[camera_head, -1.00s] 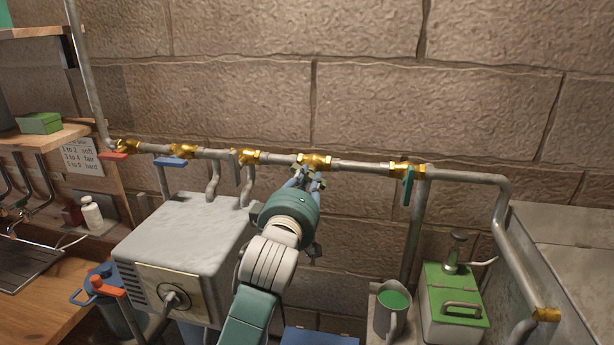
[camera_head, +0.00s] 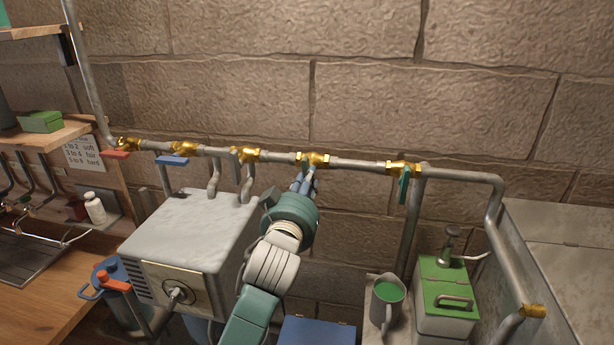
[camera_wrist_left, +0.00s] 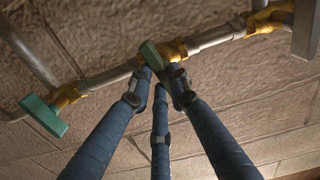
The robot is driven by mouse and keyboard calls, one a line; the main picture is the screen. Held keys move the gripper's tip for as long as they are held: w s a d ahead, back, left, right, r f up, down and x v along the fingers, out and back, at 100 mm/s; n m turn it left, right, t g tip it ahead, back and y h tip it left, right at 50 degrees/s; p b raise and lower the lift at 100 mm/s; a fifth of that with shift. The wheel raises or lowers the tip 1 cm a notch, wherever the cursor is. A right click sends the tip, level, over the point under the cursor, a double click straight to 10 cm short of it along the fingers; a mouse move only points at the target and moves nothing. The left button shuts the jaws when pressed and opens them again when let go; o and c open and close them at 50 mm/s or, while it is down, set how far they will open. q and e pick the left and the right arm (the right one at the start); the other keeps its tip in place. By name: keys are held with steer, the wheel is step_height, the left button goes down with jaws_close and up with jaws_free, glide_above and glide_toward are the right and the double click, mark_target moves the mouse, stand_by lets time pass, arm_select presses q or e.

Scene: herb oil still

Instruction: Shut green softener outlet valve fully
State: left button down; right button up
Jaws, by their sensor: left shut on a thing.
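A brass valve (camera_head: 319,160) sits mid-run on the grey wall pipe. Its green lever handle (camera_head: 304,166) lies across the pipe, partly hidden by my fingers; it also shows in the left wrist view (camera_wrist_left: 152,56). My left gripper (camera_head: 305,180) reaches up from below and is shut on this handle. In the left wrist view its blue fingers (camera_wrist_left: 160,88) close around the handle's lower end. A second green handle (camera_head: 405,186) hangs down from the brass valve to the right; it shows at the left of the wrist view (camera_wrist_left: 44,115). My right gripper is not in view.
Red (camera_head: 116,155) and blue (camera_head: 172,161) valve handles are on the pipe to the left. A grey metal box (camera_head: 190,230) stands left of my arm. A green-topped container (camera_head: 447,285) and a jug (camera_head: 387,304) stand at lower right. The wall above the pipe is clear.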

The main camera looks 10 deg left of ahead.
arm_select(q)
steer(key=shift+m+p, duration=0.35)
steer(key=shift+m, duration=0.75)
steer(key=shift+f, duration=0.1)
steer(key=c, duration=1.6)
jaws_free()
steer(key=s, duration=1.2)
